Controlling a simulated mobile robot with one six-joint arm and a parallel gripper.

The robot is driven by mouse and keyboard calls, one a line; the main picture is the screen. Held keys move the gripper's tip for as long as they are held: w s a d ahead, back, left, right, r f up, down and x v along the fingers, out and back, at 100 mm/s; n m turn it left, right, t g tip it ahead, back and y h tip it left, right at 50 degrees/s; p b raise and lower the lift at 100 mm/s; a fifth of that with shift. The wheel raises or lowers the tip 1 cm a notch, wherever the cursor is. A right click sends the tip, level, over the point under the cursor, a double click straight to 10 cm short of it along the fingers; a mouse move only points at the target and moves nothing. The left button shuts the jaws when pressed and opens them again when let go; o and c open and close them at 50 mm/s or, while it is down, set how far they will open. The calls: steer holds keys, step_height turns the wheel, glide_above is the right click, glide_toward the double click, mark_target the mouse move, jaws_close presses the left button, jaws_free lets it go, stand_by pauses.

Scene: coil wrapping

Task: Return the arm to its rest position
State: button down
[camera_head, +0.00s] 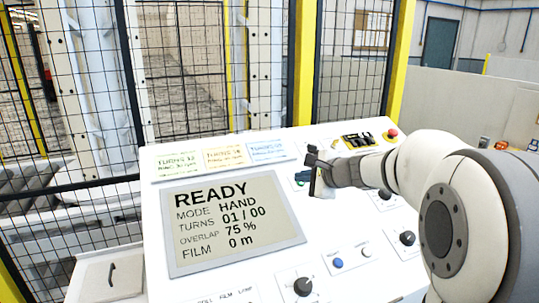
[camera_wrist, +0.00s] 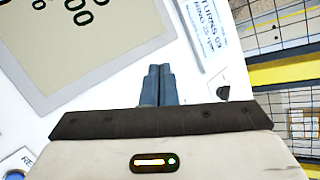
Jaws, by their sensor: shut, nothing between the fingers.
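My gripper (camera_head: 318,172) is over the white control panel (camera_head: 160,228), right of its display, in the head view. In the wrist view the two blue-grey fingers of my gripper (camera_wrist: 159,72) are pressed together with nothing between them. The arm reaches in from the right side of the head view. The display (camera_head: 235,222) reads READY, MODE HAND, TURNS 01 / 00, OVERLAP 75 %, FILM 0 m. The gripper hides part of the panel, and I cannot tell whether the fingertips touch it.
Black knobs (camera_head: 302,287), a blue button (camera_head: 338,263) and a red button (camera_head: 392,133) stand on the panel near the arm. Three labels, green, yellow and blue (camera_head: 266,150), lie along its top. A black mesh fence (camera_head: 185,70) with yellow posts stands behind.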

steer(key=s+a+f+n+g+h, duration=0.15)
steer(key=s+n, duration=0.25)
steer(key=s, duration=0.4)
steer(key=s+a+f+n+g, duration=0.2)
steer(key=s+f+n+g, duration=0.15)
steer(key=s, duration=0.35)
steer(key=s+d+f+n+g+h, duration=0.1)
steer(key=s+d+f+n, duration=0.1)
steer(key=s, duration=0.3)
steer(key=s+d+f+n+h, duration=0.1)
steer(key=s+f+n+h, duration=0.1)
steer(key=s+n, duration=0.2)
steer(key=s+d+f+n+g+h, duration=0.1)
steer(key=s+d+f+n+h, duration=0.1)
steer(key=s, duration=0.5)
steer(key=shift+s+d+f+n+g, duration=0.3)
steer(key=shift+s+d+n, duration=0.1)
steer(key=shift+n, duration=0.35)
steer(key=c, duration=2.1)
jaws_free()
steer(key=shift+r, duration=0.1)
